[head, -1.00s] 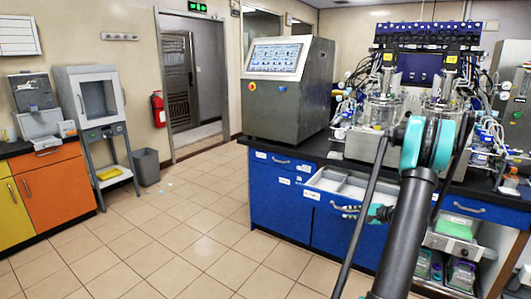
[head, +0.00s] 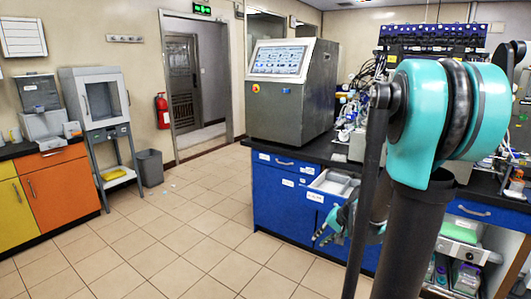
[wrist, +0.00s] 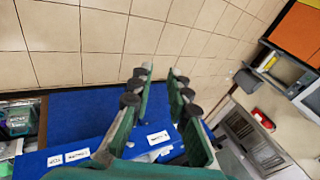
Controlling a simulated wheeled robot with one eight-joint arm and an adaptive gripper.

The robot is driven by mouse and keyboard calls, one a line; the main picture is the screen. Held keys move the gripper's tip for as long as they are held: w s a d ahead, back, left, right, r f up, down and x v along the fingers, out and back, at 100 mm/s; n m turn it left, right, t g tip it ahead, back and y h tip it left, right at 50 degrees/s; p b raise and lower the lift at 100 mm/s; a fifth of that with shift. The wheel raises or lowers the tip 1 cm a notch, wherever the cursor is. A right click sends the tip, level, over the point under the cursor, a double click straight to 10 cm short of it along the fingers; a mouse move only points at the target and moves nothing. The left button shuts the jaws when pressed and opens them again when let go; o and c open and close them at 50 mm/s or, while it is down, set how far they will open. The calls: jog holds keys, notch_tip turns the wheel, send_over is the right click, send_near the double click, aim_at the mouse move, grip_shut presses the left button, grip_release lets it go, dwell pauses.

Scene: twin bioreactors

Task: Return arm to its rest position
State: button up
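My arm's large teal and black elbow joint fills the right of the head view, close to the camera. My gripper (head: 325,232) hangs low in front of the blue drawer fronts, partly behind my arm link. In the wrist view my gripper (wrist: 160,75) has two green fingers with dark pads, spread apart. Nothing is between them, so it is open and empty. Floor tiles and blue cabinet fronts (wrist: 85,120) show past the fingers.
A top drawer (head: 336,183) stands pulled out from the blue bench (head: 272,208). A large analyser (head: 290,105) stands on the bench, with bioreactor gear behind my arm. The tiled floor (head: 200,225) to the left is open. A grey bin (head: 149,167) stands at the back.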

jog(key=s+f+n+h, duration=0.1)
jog(key=s+n+h, duration=0.1)
jog(key=s, duration=0.6)
jog(key=s+f+n+h, duration=0.1)
jog(key=s+n, duration=0.3)
jog(key=s, duration=0.4)
jog(key=shift+s+a+f+g+h, duration=0.2)
jog(key=shift+a+f+g+h, duration=0.15)
jog(key=shift+h, duration=0.25)
